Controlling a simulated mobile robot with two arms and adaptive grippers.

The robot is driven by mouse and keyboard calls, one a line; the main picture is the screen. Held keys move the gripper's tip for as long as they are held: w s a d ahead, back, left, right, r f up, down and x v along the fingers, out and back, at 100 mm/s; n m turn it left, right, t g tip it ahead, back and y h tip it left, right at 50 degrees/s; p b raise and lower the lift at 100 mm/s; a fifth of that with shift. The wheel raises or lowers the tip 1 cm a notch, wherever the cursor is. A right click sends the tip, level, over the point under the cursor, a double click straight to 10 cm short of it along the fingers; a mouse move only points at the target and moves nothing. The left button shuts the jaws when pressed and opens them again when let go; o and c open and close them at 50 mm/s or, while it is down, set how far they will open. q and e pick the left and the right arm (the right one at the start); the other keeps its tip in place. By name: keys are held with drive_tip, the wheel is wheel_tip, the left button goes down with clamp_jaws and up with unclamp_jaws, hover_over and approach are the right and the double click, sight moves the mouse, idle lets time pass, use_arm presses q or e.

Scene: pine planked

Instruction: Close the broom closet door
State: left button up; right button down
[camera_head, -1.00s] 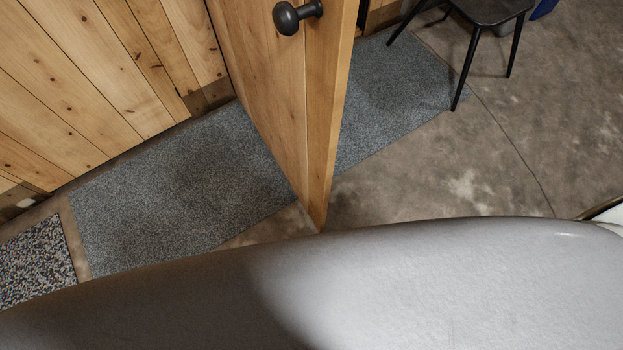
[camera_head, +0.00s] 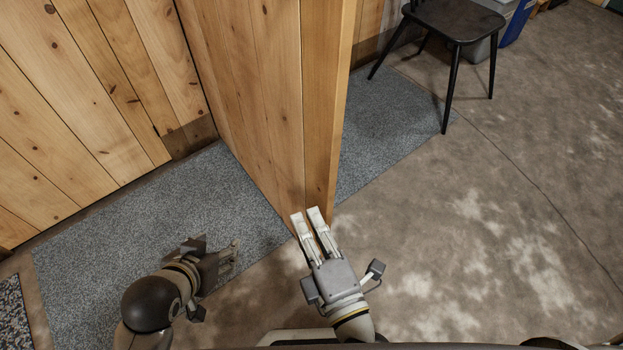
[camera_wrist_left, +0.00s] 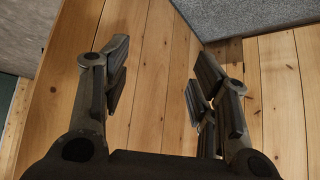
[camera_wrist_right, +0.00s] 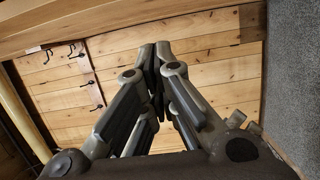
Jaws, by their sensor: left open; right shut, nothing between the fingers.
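The broom closet door (camera_head: 262,100) is made of pine planks and stands ajar, its free edge (camera_head: 325,120) toward me. The knob is out of the head view. My right gripper (camera_head: 308,213) is shut and empty, with its fingertips at the lower end of the door's edge; I cannot tell whether they touch. It shows in the right wrist view (camera_wrist_right: 160,50), before planked wood with dark hooks (camera_wrist_right: 88,85). My left gripper (camera_head: 232,255) is open and empty, low on the left side of the door. The left wrist view shows its spread fingers (camera_wrist_left: 158,75) before pine planks.
A planked wall (camera_head: 75,110) stands at the left. A grey mat (camera_head: 130,235) runs along it and beneath the door. A black chair (camera_head: 455,25) stands at the back right, beside a grey and blue bin (camera_head: 510,25). The concrete floor (camera_head: 480,220) at the right is clear.

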use_arm(q)
drive_tip(key=s+a+f+g+y+p, duration=0.1)
drive_tip(key=s+g, duration=0.3)
drive_tip(key=s, duration=0.4)
drive_tip(key=shift+a+f+p, duration=0.2)
drive_tip(key=shift+a+p, duration=0.55)
drive_tip(key=shift+p, duration=0.15)
use_arm(e)
drive_tip(key=w, duration=1.1)
drive_tip(key=shift+w, duration=0.4)
drive_tip(key=shift+d, duration=0.1)
